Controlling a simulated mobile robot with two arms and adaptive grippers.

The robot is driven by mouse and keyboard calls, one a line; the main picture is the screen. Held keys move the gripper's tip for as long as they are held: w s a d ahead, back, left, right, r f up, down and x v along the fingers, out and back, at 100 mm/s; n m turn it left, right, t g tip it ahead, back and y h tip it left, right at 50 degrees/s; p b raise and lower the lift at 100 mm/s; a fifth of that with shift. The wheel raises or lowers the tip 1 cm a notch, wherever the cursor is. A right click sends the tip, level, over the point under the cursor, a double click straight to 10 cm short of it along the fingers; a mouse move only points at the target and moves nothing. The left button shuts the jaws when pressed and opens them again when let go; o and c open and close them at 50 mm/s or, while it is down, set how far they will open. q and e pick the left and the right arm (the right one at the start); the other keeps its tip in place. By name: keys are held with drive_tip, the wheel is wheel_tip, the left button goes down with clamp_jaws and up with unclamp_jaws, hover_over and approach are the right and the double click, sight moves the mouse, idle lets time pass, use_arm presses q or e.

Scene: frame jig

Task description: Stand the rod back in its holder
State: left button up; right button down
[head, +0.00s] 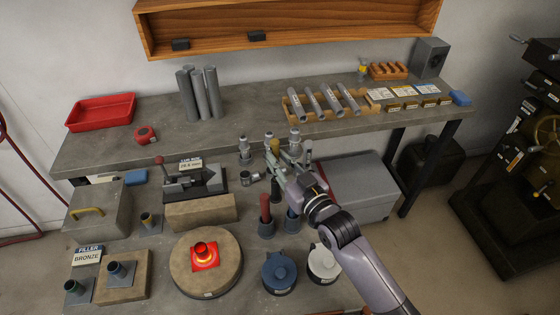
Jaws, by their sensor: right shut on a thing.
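My right gripper (284,158) reaches in from the lower right over the middle of the lower bench. It is shut on a slim upright thing with a brass-yellow top (274,146), which looks like the rod; the fingers hide part of it. Below it, a red-handled piece stands in a grey cup (266,229), and a blue-grey cup (293,222) stands to the right. Which stand is the rod's holder I cannot tell. Dark tube holders on square bases stand at left, one by the bronze filler sign (87,255), one on a tan block (122,287). My left gripper is not in view.
A blue-lidded pot (279,273) and a white pot (323,263) stand front right. A vise-like jig (190,182) is behind. The raised back shelf (240,116) holds grey cylinders (201,92).

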drive_tip(key=c, duration=1.4)
unclamp_jaws()
drive_tip(key=shift+s+f, duration=0.15)
drive_tip(key=shift+f, duration=0.7)
drive_tip(key=r+v, duration=0.1)
drive_tip(key=v, duration=1.1)
drive_tip(key=shift+r, duration=0.2)
drive_tip(key=shift+r, duration=0.1)
